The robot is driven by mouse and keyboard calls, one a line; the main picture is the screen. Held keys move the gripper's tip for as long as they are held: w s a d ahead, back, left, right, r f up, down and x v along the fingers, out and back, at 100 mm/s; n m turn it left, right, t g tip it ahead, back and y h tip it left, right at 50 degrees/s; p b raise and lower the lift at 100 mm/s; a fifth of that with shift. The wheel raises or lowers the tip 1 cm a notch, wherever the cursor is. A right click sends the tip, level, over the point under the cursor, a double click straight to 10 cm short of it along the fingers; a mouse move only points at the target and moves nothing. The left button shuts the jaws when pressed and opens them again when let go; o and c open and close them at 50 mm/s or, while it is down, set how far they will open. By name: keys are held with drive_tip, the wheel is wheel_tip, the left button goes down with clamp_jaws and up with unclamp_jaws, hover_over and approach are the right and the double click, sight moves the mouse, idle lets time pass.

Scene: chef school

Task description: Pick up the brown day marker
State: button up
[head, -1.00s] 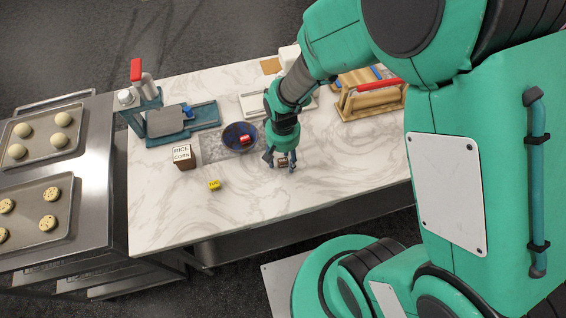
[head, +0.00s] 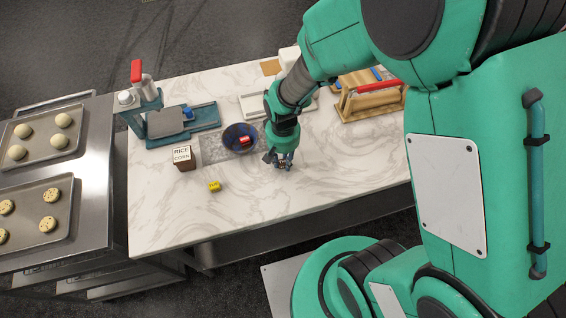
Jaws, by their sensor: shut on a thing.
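My gripper (head: 282,162) is low over the marble counter, right of the dark blue bowl. Its fingers are shut on the small brown day marker (head: 281,164), which is mostly hidden between them. Only a bit of the marker shows, and I cannot tell whether it still touches the counter.
A yellow marker (head: 215,186) lies on the counter (head: 330,170). A red one (head: 244,140) is in the blue bowl (head: 231,131). A brown "RICE CORN" box (head: 184,158) stands at left, a teal press (head: 160,125) behind it. A wooden rack (head: 370,102) is back right.

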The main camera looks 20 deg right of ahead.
sight(283, 162)
drive_tip(key=shift+r, duration=0.8)
wheel_tip(283, 162, up, 2)
drive_tip(key=shift+r+p, duration=0.15)
drive_tip(key=shift+p, duration=0.35)
drive_tip(key=s, duration=0.5)
drive_tip(key=s+d+p, duration=0.1)
drive_tip(key=s, duration=0.4)
drive_tip(key=s+d+r, duration=0.1)
drive_tip(key=s, duration=0.5)
